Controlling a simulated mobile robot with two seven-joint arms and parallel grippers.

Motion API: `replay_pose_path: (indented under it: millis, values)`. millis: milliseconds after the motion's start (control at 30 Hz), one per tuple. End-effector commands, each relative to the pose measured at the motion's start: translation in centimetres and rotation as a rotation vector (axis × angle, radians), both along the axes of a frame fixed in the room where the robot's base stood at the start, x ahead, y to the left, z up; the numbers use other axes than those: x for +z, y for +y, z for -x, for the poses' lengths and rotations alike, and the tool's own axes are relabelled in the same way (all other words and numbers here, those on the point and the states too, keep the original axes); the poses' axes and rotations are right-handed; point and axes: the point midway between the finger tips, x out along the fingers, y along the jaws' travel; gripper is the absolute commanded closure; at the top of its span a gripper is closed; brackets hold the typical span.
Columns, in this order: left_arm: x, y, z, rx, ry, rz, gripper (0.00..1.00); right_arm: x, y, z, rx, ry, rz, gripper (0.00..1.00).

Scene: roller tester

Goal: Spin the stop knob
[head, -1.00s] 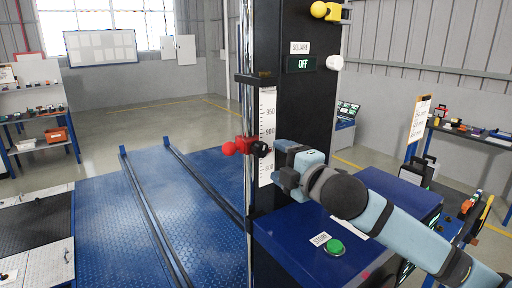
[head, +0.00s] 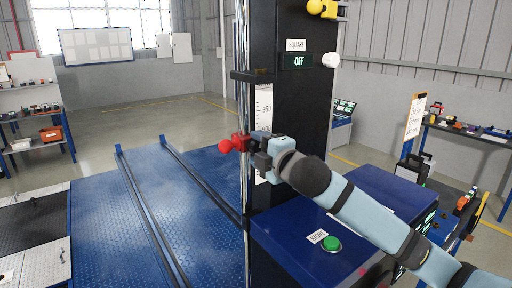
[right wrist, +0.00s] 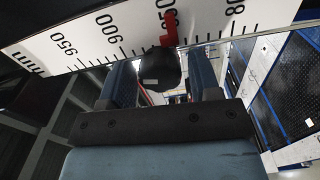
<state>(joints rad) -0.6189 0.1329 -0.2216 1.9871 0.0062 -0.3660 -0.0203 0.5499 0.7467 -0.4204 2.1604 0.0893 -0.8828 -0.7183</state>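The stop knob (right wrist: 160,70) is black and round and sits on a red stop beside the millimetre scale. In the right wrist view it lies between my right gripper's two fingers, with a narrow gap showing at its sides. The red stop (head: 241,143), with a red ball (head: 226,145) on its left, rides on the post; its red part also shows in the right wrist view (right wrist: 169,29). My right gripper (head: 261,150) reaches in from the right and hides the knob in the head view. It looks open around the knob. My left gripper is out of view.
The scale (head: 264,106) runs up the black column (head: 310,105). A display (head: 298,61) reads OFF, with a white knob (head: 331,60) beside it. A green button (head: 331,243) is on the blue cabinet (head: 290,240) below my arm. Blue ramps (head: 200,190) lie left.

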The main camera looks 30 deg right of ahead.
Motion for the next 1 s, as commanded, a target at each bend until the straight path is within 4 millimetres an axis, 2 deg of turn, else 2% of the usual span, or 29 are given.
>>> replay_pose_path:
  millis: [33,233,367,600,700,1000]
  values:
    - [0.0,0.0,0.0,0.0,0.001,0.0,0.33,0.0,0.0,0.0,0.0,0.0,0.0,0.55]
    - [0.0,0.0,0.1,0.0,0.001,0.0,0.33,0.0,0.0,0.0,0.0,0.0,0.0,1.0]
    - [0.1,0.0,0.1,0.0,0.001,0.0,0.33,0.0,0.1,0.0,0.001,0.01,-0.075,1.0]
    - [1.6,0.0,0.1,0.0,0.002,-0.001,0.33,0.2,0.1,0.0,0.001,0.079,-0.556,1.0]
    - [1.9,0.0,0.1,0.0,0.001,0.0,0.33,0.1,0.1,0.0,0.001,0.095,-0.666,1.0]
    - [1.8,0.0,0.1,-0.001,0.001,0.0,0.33,0.0,0.0,0.0,0.0,0.097,-0.695,1.0]
